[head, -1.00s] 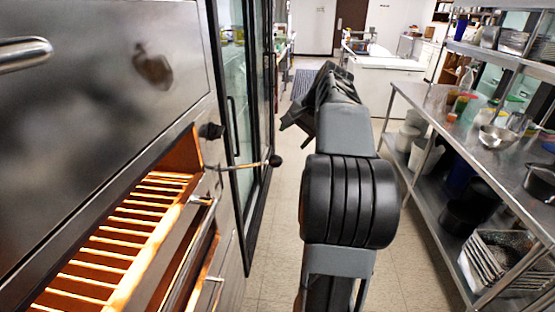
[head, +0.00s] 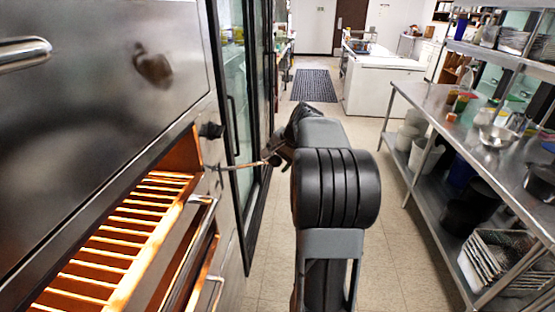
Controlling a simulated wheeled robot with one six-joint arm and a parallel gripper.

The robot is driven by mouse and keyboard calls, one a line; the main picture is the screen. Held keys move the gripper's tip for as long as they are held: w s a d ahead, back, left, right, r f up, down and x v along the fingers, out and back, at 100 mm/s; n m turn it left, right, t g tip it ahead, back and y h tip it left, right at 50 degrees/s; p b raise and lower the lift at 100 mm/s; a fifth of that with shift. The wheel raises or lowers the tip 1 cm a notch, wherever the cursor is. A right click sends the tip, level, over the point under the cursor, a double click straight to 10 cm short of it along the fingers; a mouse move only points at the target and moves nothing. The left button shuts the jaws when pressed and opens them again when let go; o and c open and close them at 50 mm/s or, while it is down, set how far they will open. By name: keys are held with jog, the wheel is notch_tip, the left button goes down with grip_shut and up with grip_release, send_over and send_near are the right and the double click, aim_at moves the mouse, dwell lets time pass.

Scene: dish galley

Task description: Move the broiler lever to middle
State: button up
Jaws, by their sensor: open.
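The broiler lever (head: 243,165) is a thin metal rod that sticks out to the right from the broiler's front, at the right end of the glowing opening. It looks nearly level in the head view. The black knob at its tip is hard to tell apart from my dark gripper (head: 278,153), which is at the lever's outer end. My gripper is open, and my arm partly hides it. I cannot tell whether its fingers touch the knob or are around it.
The broiler (head: 110,100) fills the left side, with its orange-lit grate (head: 120,235) and a black knob (head: 211,131) above the lever. A glass-door cabinet (head: 240,100) stands just beyond. A steel shelf table (head: 465,125) with dishes lines the right. The tiled aisle between is clear.

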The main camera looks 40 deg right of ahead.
jog(key=c, duration=1.2)
jog(key=shift+o, duration=0.2)
notch_tip(320, 180, down, 9)
jog(key=s+d+b, duration=0.1)
jog(key=b, duration=0.5)
jog(key=shift+r, duration=0.2)
jog(key=o, duration=1.2)
jog(key=shift+w+a, duration=0.1)
jog(key=shift+c, duration=0.2)
jog(key=v, duration=1.4)
jog(key=shift+p, duration=0.45)
